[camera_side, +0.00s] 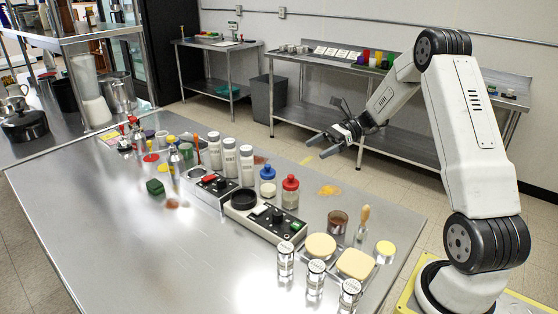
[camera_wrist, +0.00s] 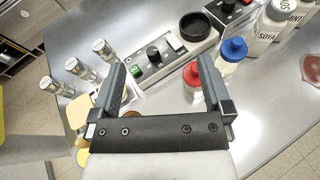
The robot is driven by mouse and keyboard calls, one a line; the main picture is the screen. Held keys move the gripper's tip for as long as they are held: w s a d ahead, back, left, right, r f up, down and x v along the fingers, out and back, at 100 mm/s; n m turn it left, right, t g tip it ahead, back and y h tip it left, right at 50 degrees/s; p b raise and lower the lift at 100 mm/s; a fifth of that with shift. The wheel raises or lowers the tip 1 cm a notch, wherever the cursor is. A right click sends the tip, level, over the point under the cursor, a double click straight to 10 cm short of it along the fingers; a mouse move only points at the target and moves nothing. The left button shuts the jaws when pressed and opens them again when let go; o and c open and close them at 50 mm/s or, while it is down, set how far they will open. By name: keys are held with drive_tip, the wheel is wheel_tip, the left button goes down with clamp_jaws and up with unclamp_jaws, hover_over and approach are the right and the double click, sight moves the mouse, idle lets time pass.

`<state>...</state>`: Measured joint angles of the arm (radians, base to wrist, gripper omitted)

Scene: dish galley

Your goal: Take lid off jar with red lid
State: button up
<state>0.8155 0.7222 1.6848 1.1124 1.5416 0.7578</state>
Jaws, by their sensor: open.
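The jar with the red lid (camera_side: 290,190) stands upright on the steel table, beside the grey control box. Its round red lid (camera_side: 290,182) is on top. In the wrist view the red lid (camera_wrist: 192,72) shows just left of the right finger, which hides part of the jar. My gripper (camera_side: 318,146) is open and empty, held in the air above and behind the jar, well apart from it. In the wrist view my gripper (camera_wrist: 162,80) has its two fingers wide apart.
A jar with a blue lid (camera_side: 267,180) stands close to the red-lidded one. White bottles (camera_side: 230,157) stand to the left. The control box (camera_side: 262,218) with knobs lies in front. Yellow blocks (camera_side: 320,246) and small jars (camera_side: 316,275) stand nearer. The table's left front is clear.

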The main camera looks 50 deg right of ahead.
drive_tip(key=a+f+n+g+h, duration=0.1)
drive_tip(key=a+n+g+h, duration=0.1)
drive_tip(key=g, duration=0.1)
wheel_tip(320, 180, up, 3)
drive_tip(key=n+g+h, duration=0.4)
drive_tip(key=h, duration=0.7)
hover_over(291, 176)
drive_tip(key=f, duration=0.4)
drive_tip(key=shift+w+d+f, duration=0.15)
drive_tip(key=shift+d+f, duration=0.1)
drive_tip(key=shift+f, duration=1.6)
drive_tip(key=shift+a+f, duration=0.2)
drive_tip(key=shift+f, duration=2.4)
